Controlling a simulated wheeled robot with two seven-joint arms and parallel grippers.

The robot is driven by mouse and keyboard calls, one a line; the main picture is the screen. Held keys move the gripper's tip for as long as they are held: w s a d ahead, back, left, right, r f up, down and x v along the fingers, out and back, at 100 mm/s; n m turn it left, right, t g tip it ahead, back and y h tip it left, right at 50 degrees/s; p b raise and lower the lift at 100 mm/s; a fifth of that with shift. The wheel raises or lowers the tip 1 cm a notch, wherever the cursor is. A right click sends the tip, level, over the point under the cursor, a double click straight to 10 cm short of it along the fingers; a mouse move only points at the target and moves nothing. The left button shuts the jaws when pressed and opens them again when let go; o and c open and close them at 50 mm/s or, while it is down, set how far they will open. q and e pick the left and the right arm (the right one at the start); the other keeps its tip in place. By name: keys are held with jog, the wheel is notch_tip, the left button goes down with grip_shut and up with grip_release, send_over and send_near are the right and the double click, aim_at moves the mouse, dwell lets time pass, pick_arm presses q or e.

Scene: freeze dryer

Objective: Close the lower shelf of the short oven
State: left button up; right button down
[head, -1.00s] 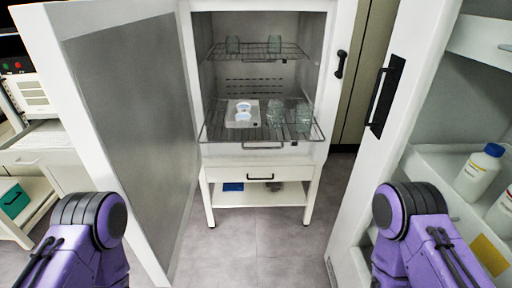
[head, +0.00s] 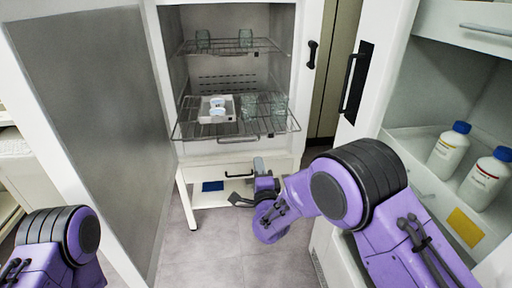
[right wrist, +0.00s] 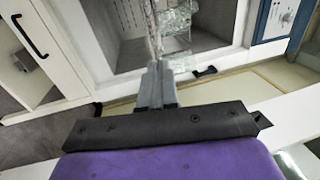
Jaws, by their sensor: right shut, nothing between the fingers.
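The short oven (head: 312,25) stands open in the head view, a white cabinet with a grey inside. Its lower wire shelf (head: 187,128) is slid out past the front opening and carries a white tray (head: 203,114) with round white dishes and several glass beakers (head: 272,104). A dark handle (head: 237,140) sits on the shelf's front edge. My right gripper (head: 259,163) is shut and empty, just below and right of that handle in the picture; contact cannot be told. In the right wrist view its fingers (right wrist: 158,80) point toward the glassware (right wrist: 178,20). My left gripper is out of view.
The oven's open door (head: 90,110) fills the left side. The upper wire shelf (head: 230,45) holds glass beakers. A white open cabinet with bottles (head: 448,150) stands at the right, its door (head: 385,60) beside the oven. The floor (head: 215,240) in front is clear.

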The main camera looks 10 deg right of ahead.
jog(key=w+r, duration=0.1)
jog(key=w, duration=0.6)
jog(key=shift+w+r+p, duration=0.2)
jog(key=shift+w+p, duration=0.1)
jog(key=shift+p, duration=0.1)
jog(key=shift+d, duration=0.1)
